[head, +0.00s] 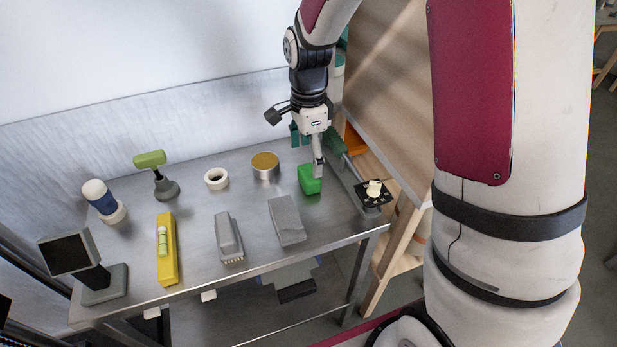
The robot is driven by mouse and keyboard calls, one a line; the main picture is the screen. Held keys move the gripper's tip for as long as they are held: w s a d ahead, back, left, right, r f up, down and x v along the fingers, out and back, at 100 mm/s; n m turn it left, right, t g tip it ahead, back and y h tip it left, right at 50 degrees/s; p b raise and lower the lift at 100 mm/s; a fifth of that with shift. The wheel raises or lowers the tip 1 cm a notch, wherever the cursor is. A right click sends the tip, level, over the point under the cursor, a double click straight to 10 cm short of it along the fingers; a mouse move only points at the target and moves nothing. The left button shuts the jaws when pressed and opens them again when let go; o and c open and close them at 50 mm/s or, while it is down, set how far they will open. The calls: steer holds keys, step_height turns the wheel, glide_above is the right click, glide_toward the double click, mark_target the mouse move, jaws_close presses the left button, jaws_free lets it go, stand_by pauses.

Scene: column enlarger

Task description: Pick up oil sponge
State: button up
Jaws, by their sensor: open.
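A small green rounded block (308,182), which looks like the oil sponge, lies on the metal table toward its right end. My gripper (318,172) points down right at this block, with a fingertip overlapping its upper right side. The jaws are open. The far finger is mostly hidden, and I cannot tell whether the fingers touch the block or straddle it.
A gold-topped tin (265,164) and a white tape roll (216,179) stand left of the block. A grey block (287,221), a grey brush (229,236) and a yellow level (167,249) lie nearer. A black plate with a knob (374,194) is at the right edge.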

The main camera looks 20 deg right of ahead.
mark_target(309, 172)
steer(key=shift+s+f, duration=0.15)
steer(key=shift+f, duration=2.9)
steer(key=c, duration=1)
